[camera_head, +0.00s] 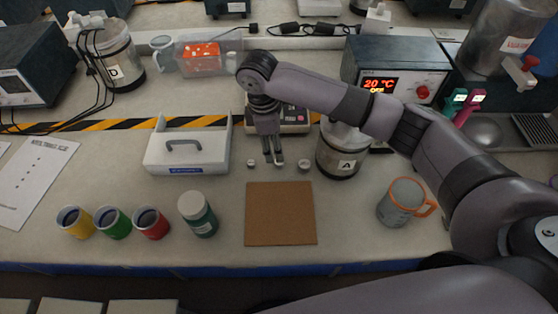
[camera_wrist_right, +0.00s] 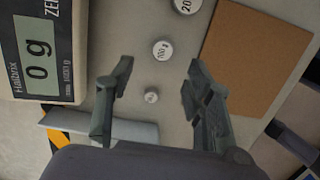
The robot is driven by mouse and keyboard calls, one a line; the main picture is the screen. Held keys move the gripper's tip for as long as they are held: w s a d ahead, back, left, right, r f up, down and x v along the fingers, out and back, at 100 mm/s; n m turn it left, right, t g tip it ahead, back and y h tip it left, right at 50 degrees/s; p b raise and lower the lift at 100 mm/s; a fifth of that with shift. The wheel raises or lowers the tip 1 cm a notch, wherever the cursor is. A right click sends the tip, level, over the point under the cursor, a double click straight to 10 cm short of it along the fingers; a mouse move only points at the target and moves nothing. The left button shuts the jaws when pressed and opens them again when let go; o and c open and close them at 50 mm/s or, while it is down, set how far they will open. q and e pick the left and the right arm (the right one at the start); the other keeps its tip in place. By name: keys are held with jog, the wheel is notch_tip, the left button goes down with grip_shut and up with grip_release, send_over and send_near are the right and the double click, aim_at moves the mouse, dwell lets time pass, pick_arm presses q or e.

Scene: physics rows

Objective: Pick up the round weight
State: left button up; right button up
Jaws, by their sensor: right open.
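Several round weights stand in a row on the bench. In the right wrist view, a small weight (camera_wrist_right: 152,96) is lowest, a mid-sized weight marked 100 g (camera_wrist_right: 162,50) is above it, and a larger weight (camera_wrist_right: 185,6) is cut by the top edge. In the head view, the small weight (camera_head: 251,163) and the large weight (camera_head: 304,165) show; my right gripper hides the middle one. My right gripper (camera_head: 273,161), pointing down, is open and empty over the row. In the wrist view, its fingertips (camera_wrist_right: 158,72) frame the space around the 100 g and small weights. My left gripper is not in view.
A brown board (camera_head: 280,213) lies in front of the weights. A scale (camera_head: 293,118) reading 0 g stands behind. Jar A (camera_head: 339,157) is close right, a white handled carrier (camera_head: 188,157) left.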

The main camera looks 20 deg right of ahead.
jog(key=shift+s+f, duration=0.1)
jog(key=shift+f, duration=0.4)
jog(key=f, duration=0.2)
jog(key=d+f+p, duration=0.1)
jog(key=f, duration=0.1)
jog(key=shift+s+f, duration=0.2)
jog(key=shift+f, duration=0.3)
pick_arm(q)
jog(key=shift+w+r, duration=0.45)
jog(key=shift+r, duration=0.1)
pick_arm(e)
jog(key=shift+c, duration=0.2)
grip_shut()
